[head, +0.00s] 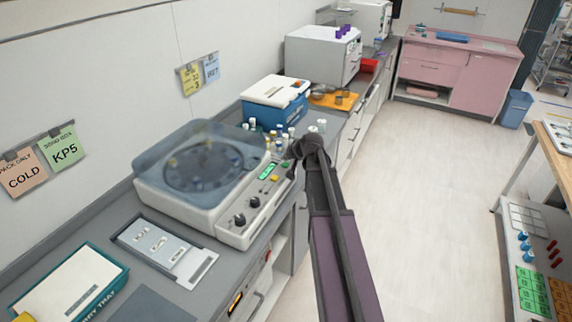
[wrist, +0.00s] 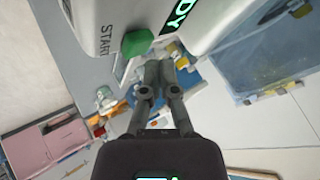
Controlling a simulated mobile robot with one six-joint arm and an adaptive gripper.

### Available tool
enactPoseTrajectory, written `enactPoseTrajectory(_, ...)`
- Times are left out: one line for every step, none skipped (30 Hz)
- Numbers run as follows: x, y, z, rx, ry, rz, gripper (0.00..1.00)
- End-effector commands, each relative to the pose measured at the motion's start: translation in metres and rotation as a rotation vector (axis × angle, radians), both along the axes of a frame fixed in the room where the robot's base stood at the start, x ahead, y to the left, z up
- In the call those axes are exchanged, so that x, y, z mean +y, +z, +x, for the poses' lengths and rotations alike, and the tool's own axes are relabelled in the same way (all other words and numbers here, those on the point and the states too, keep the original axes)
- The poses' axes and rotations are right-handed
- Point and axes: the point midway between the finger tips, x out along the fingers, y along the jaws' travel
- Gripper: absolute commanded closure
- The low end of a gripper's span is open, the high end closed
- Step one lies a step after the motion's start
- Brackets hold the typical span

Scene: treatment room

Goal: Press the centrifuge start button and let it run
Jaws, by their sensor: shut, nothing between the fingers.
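The centrifuge (head: 165,202) stands on the grey counter in the head view, its translucent lid (head: 185,150) lowered over a dark rotor holding tubes. Its sloped front panel has black knobs and a lit green display. In the wrist view, the green start button (wrist: 137,42) sits beside the word START, and the lit display (wrist: 180,15) shows letters ending in DY. My gripper (wrist: 160,66) is shut and empty, its fingertips close to the button, below and right of it in the picture. I see no clear contact. In the head view my gripper (head: 294,160) is at the panel's right end.
A blue-and-white cooler box (head: 275,98) and several small vials (head: 283,137) stand behind the centrifuge. An orange board (head: 335,101) and a white appliance (head: 322,55) are farther back. A grey tray (head: 165,249) lies in front.

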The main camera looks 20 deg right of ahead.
Motion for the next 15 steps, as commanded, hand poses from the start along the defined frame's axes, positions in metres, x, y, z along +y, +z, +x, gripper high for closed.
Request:
enactPoseTrajectory(-0.0001, -0.0003, 0.0000, 0.000, 0.000, 0.000, 1.00)
enactPoseTrajectory(0.0001, -0.0006, -0.0001, 0.000, 0.000, 0.000, 1.00)
enactPoseTrajectory(0.0000, -0.0014, -0.0001, 0.000, 0.000, 0.000, 1.00)
enactPoseTrajectory(0.0000, -0.0020, -0.0001, 0.000, 0.000, 0.000, 1.00)
enactPoseTrajectory(-0.0001, -0.0029, -0.0003, 0.000, 0.000, 0.000, 1.00)
enactPoseTrajectory(0.0000, -0.0041, -0.0004, 0.000, 0.000, 0.000, 1.00)
enactPoseTrajectory(-0.0001, -0.0050, -0.0005, 0.000, 0.000, 0.000, 1.00)
enactPoseTrajectory(-0.0001, -0.0059, -0.0006, 0.000, 0.000, 0.000, 1.00)
enactPoseTrajectory(-0.0001, -0.0070, -0.0008, 0.000, 0.000, 0.000, 1.00)
enactPoseTrajectory(-0.0001, -0.0076, -0.0009, 0.000, 0.000, 0.000, 1.00)
enactPoseTrajectory(-0.0001, -0.0082, -0.0009, 0.000, 0.000, 0.000, 1.00)
enactPoseTrajectory(-0.0002, -0.0086, -0.0010, 0.000, 0.000, 0.000, 1.00)
enactPoseTrajectory(-0.0001, -0.0088, -0.0011, 0.000, 0.000, 0.000, 1.00)
enactPoseTrajectory(-0.0002, -0.0089, -0.0011, 0.000, 0.000, 0.000, 1.00)
enactPoseTrajectory(-0.0002, -0.0088, -0.0010, 0.000, 0.000, 0.000, 1.00)
